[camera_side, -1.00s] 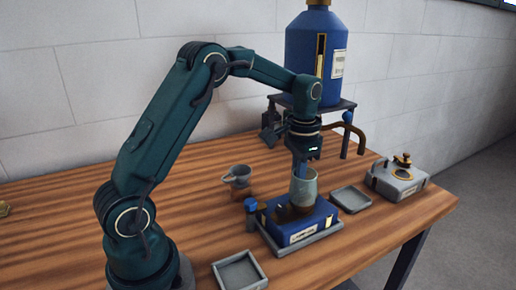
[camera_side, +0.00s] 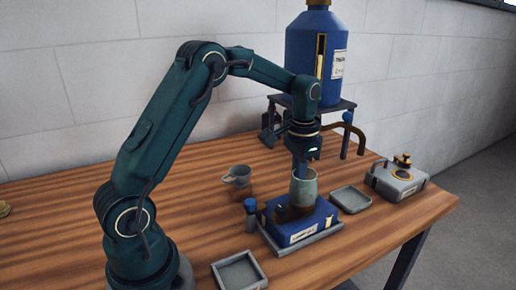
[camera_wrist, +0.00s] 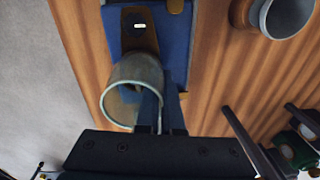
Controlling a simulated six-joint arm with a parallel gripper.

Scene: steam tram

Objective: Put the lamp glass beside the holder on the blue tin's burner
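The lamp glass, a grey-green open cylinder (camera_side: 303,188), stands upright over the brown burner (camera_side: 285,212) of the blue tin (camera_side: 300,232). In the wrist view the glass (camera_wrist: 130,90) shows its open rim over the near end of the burner bracket (camera_wrist: 138,30) on the blue tin (camera_wrist: 176,50). My gripper (camera_side: 301,168) reaches down to the rim. In the wrist view my gripper's fingers (camera_wrist: 161,108) are close together at the glass wall, shut on it. Whether the glass touches the burner is hidden. A grey cup-like holder (camera_side: 238,176) stands left of the tin.
The blue tin sits on a grey tray (camera_side: 318,237). An empty grey tray (camera_side: 350,199) and a grey burner box (camera_side: 398,181) are to the right. Another empty tray (camera_side: 239,272) is in front. A large blue bottle (camera_side: 312,65) stands on a rack behind.

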